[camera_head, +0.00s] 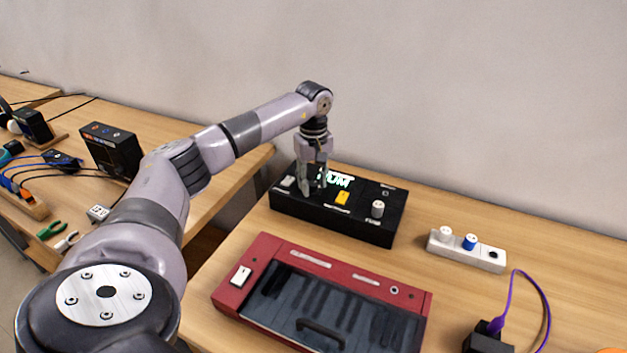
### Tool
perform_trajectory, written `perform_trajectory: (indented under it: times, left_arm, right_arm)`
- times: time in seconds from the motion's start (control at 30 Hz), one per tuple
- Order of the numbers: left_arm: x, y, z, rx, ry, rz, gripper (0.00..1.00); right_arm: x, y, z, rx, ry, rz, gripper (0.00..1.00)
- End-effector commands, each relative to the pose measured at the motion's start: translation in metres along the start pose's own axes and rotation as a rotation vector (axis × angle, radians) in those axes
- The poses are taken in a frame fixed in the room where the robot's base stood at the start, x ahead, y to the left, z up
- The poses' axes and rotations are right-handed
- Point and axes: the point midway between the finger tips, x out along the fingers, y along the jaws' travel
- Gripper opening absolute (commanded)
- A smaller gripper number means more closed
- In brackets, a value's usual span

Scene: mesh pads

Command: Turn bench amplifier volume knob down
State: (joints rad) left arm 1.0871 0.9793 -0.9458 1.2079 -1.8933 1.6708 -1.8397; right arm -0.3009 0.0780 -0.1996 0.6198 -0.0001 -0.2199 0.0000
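A black box with glowing lettering, which looks like the bench amplifier (340,222), sits on the wooden table. A pale round knob (377,208) stands at the right of its top, and a yellow switch (342,198) is near the middle. A small white part (287,182) is at its left end. My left gripper (312,190) points down over the left part of the box, its fingertips close to the top. Whether the fingers are around or touching a knob there cannot be told; they hide that spot. My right gripper is out of view.
A red case (250,258) with a dark panel lies in front of the box. A purple cable (547,310) runs from a black block (487,343). Another bench with tools stands at left.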

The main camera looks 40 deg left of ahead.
Motion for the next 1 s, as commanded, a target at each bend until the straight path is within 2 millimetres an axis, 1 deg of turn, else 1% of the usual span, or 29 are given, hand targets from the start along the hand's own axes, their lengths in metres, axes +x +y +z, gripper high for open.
perform_trajectory:
  times: [0.07,0.47,0.77,1.0]
  left_arm:
    - [-0.0002,0.0002,0.0002,0.000,0.000,0.000,0.27]
    - [-0.0004,0.0001,0.0002,0.000,0.000,0.000,0.00]
    - [-0.0008,0.0001,0.0001,-0.014,0.000,0.000,0.00]
    - [-0.0016,0.0004,-0.0001,-0.112,0.000,0.000,0.00]
  right_arm:
    - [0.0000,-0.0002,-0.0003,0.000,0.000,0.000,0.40]
    - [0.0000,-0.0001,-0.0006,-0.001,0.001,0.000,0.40]
    - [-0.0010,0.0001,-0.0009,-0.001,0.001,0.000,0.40]
    - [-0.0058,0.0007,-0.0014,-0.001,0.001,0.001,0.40]
